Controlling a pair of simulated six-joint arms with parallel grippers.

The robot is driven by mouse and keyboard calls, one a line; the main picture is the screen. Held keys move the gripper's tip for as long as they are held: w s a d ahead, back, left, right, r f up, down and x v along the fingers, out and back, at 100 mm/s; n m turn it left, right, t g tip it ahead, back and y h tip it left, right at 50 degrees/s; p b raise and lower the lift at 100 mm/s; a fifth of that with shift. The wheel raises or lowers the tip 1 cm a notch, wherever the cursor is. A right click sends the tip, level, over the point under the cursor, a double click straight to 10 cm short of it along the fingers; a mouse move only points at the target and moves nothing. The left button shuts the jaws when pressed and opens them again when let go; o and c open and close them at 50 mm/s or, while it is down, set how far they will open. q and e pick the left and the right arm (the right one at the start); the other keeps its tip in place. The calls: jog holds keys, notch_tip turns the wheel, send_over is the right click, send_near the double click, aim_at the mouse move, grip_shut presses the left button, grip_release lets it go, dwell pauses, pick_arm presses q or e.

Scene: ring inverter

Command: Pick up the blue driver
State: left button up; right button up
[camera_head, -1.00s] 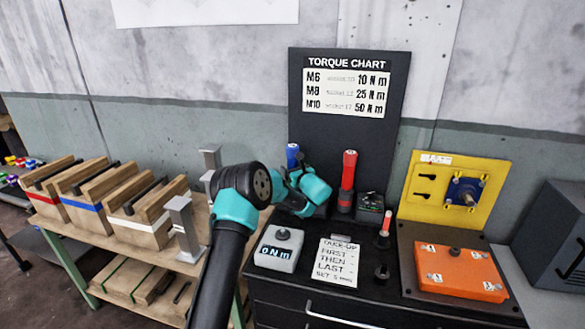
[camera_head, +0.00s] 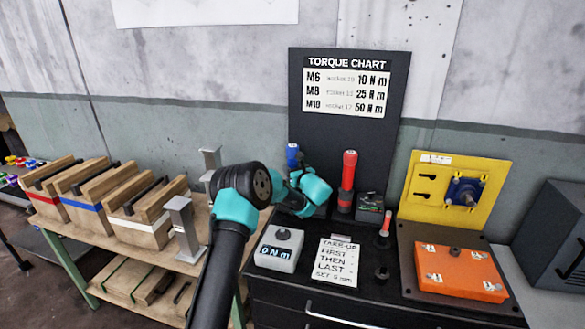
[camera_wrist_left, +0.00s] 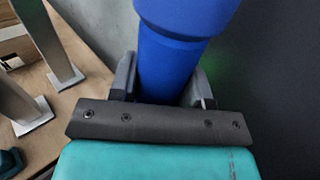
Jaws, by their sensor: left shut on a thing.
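The blue driver (camera_head: 292,152) stands upright at the back left of the black cabinet top, in front of the torque chart board. In the head view only its upper end shows; my left wrist hides the rest. In the left wrist view the blue handle (camera_wrist_left: 172,62) stands between the two fingers. My left gripper (camera_wrist_left: 165,85) is shut on it. In the head view the left gripper (camera_head: 296,190) is mostly hidden by its own wrist. Whether the driver's lower end is still seated cannot be seen. My right gripper is in neither view.
A red driver (camera_head: 348,172) stands just right of the blue one. Further right are a yellow panel (camera_head: 425,178) and an orange box (camera_head: 460,270). A grey meter (camera_head: 278,250) and a note card (camera_head: 336,262) lie in front. Grey metal posts (camera_head: 184,228) stand on the wooden bench left.

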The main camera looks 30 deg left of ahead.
pick_arm(q)
jog(key=shift+r, duration=0.2)
notch_tip(320, 180, up, 18)
jog(key=shift+f, duration=0.1)
dwell(0.6)
jog(key=shift+d, duration=0.1)
dwell(0.3)
